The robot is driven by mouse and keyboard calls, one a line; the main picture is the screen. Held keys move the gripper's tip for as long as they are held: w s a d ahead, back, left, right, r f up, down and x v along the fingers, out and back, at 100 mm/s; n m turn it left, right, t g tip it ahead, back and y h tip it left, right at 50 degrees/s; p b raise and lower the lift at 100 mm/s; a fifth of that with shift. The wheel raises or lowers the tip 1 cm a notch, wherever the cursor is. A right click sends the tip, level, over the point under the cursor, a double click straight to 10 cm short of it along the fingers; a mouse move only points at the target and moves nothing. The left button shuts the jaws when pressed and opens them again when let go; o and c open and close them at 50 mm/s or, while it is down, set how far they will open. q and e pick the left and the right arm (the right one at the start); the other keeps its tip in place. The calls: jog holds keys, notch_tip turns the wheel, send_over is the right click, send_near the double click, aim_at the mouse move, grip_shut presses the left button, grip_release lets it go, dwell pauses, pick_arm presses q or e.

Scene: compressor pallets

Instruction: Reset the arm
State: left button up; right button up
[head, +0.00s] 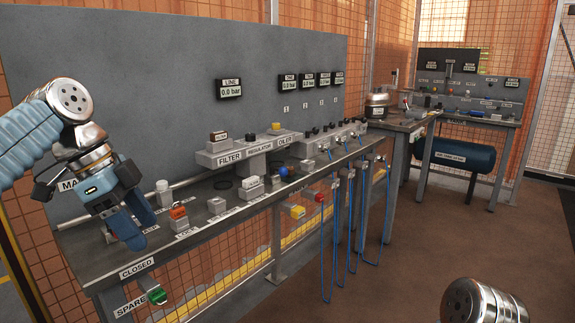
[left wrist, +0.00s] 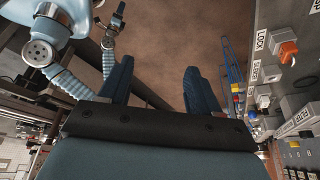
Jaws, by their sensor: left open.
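My left gripper (head: 138,222) is at the left of the head view, above the near left end of the grey workbench (head: 207,198). Its two blue fingers are apart with nothing between them. In the left wrist view the open fingers (left wrist: 160,88) show against the brown floor, with the bench at the right of that picture. The blue-sleeved left arm (head: 28,140) comes in from the left edge. Part of my right arm (head: 482,302) shows as a metal joint at the bottom right of the head view; its gripper is out of the picture.
The bench carries an orange-topped lockout block (head: 179,218), a filter-regulator-oiler row (head: 245,150) and small valves. Blue hoses (head: 350,225) hang from its front edge. A grey panel stands behind. A second bench (head: 470,116) with a blue tank (head: 456,153) is at the back right. The brown floor (head: 430,235) is clear.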

pick_arm(q)
jog(key=w+d+f+n, duration=0.2)
jog(key=w+f, duration=0.2)
jog(key=f, duration=0.5)
jog(key=w+d+f+n, duration=0.2)
jog(key=w+f, duration=0.3)
jog(key=f, duration=0.3)
jog(key=d+f+n, duration=0.2)
jog(key=f, duration=0.7)
jog(key=d+f+n, duration=0.2)
jog(key=f, duration=0.7)
jog(key=s+d+f+n, duration=0.2)
jog(key=s+f, duration=0.2)
jog(key=f, duration=0.4)
jog(key=s+d+f+n, duration=0.15)
jog(key=s+f, duration=0.25)
jog(key=f, duration=0.5)
jog(key=s+d+f+n, duration=0.2)
jog(key=s+f+n, duration=0.3)
jog(key=s, duration=0.9)
notch_tip(320, 180, down, 3)
jog(key=shift+n, duration=0.35)
